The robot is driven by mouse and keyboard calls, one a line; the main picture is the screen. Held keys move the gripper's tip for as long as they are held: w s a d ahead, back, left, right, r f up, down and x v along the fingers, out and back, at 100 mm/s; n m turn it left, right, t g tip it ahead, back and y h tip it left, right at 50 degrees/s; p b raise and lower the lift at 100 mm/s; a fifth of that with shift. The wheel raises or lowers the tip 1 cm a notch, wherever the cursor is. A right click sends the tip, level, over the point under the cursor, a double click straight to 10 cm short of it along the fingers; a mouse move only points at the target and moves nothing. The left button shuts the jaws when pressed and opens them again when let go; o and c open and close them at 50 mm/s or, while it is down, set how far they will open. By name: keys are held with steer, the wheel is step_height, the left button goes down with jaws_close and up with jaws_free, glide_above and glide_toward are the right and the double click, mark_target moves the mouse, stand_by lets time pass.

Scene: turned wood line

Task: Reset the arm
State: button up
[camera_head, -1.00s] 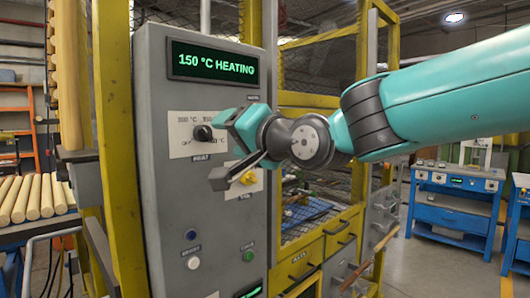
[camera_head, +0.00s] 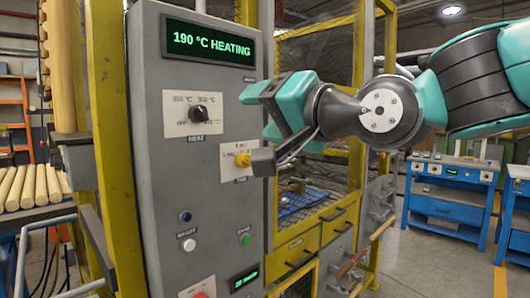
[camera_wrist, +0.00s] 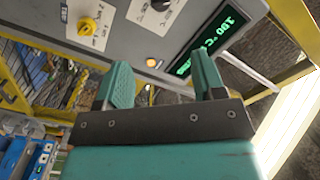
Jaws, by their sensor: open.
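My gripper (camera_head: 262,122) is open and empty in the head view, in front of the right side of the grey control cabinet (camera_head: 150,150). Its teal fingers point left and stand apart from the black heat knob (camera_head: 202,114). In the wrist view my gripper (camera_wrist: 162,82) shows two spread teal fingers with nothing between them. The cabinet's display (camera_head: 208,44) reads 190 °C HEATING. A yellow knob (camera_head: 243,159) sits lower on the panel, partly beside my gripper; it also shows in the wrist view (camera_wrist: 87,26).
A yellow frame with wire mesh and drawers (camera_head: 300,245) stands right of the cabinet. Turned wood rods (camera_head: 35,188) lie on a rack at the left. Blue workbenches (camera_head: 450,195) stand at the right behind open floor. Buttons (camera_head: 188,245) sit low on the panel.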

steer(key=s+d+f+n+g+h, duration=0.2)
steer(key=s+d+f+g, duration=0.1)
steer(key=f, duration=0.4)
steer(key=s+d+f+n+g+h, duration=0.2)
steer(key=s+d+f+g+h, duration=0.15)
steer(key=f, duration=0.45)
steer(key=s+d+f+n+g+h, duration=0.1)
steer(key=s+d+f+n+g, duration=0.1)
steer(key=s, duration=0.5)
steer(key=s+d+f+n+g+h, duration=0.2)
steer(key=s+d+f+g, duration=0.2)
steer(key=s+d+f, duration=0.2)
step_height(320, 180, down, 2)
steer(key=shift+s+d+f+p, duration=0.2)
steer(key=shift+s+p, duration=0.1)
steer(key=shift+s, duration=0.35)
steer(key=shift+w+a, duration=0.1)
